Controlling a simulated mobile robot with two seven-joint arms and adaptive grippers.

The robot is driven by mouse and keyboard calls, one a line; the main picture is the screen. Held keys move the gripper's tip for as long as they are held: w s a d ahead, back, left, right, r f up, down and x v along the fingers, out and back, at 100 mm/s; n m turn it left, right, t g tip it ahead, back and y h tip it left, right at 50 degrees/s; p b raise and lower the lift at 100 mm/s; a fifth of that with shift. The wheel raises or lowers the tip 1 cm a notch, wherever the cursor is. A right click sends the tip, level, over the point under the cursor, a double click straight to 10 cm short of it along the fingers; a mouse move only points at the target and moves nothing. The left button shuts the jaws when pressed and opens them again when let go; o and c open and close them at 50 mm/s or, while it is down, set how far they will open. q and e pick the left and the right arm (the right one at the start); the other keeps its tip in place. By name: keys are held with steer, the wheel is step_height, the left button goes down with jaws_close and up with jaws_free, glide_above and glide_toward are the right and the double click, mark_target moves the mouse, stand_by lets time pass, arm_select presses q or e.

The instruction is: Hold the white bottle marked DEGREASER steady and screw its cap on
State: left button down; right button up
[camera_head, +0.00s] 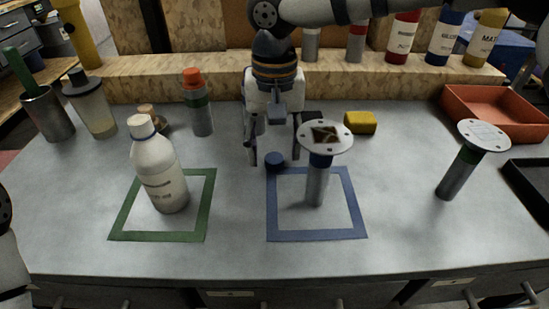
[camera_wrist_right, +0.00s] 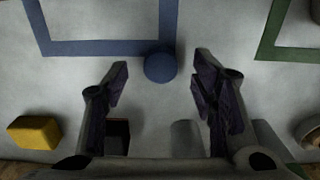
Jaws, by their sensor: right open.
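The white bottle (camera_head: 160,178) stands upright inside the green square outline at the left; its small label print is too blurred to read. Its top (camera_head: 141,126) is cream-coloured, and I cannot tell whether this is a bare neck or a cap. A small round dark blue cap (camera_head: 274,160) lies at the top left corner of the blue square outline; the right wrist view shows it too (camera_wrist_right: 160,67). My right gripper (camera_head: 272,148) points down, open and empty, with its fingertips either side of the blue cap, apparently apart from it. My left gripper is out of view.
A grey post with a round white plate (camera_head: 325,137) stands in the blue square (camera_head: 318,235); a similar post (camera_head: 470,160) leans at the right. A yellow block (camera_head: 360,122), an orange-capped bottle (camera_head: 198,105) and a red tray (camera_head: 495,112) lie behind. The front middle is clear.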

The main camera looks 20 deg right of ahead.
steer(key=shift+f, duration=0.75)
steer(key=c, duration=0.8)
